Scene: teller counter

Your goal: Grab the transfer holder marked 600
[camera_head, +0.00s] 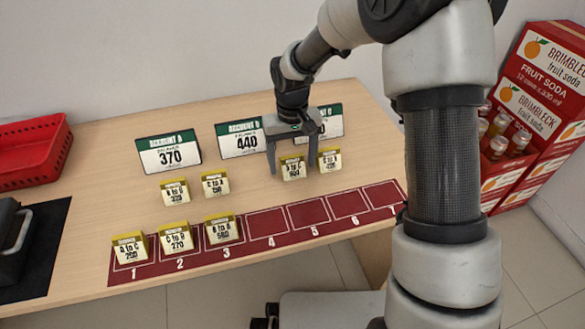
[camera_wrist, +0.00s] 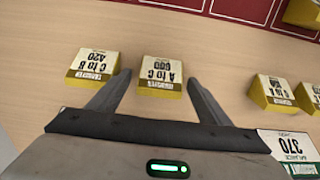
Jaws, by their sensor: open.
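The transfer holder marked 600 (camera_wrist: 161,74), a small yellow block with a white "A to C" label, sits on the counter. It also shows in the head view (camera_head: 293,168). My gripper (camera_head: 293,169) is open, with a finger on each side of the holder in the picture. In the wrist view my gripper (camera_wrist: 159,76) has its fingertips spread to the left and right of the holder, which lies between and slightly past them. No finger clearly touches it. A similar holder, "C to B 420" (camera_wrist: 94,67), stands close beside one finger; it also shows in the head view (camera_head: 330,160).
A red numbered strip (camera_head: 266,223) runs along the front, holders in slots 1 to 3. Two more holders stand left. A red basket (camera_head: 30,150) is far left.

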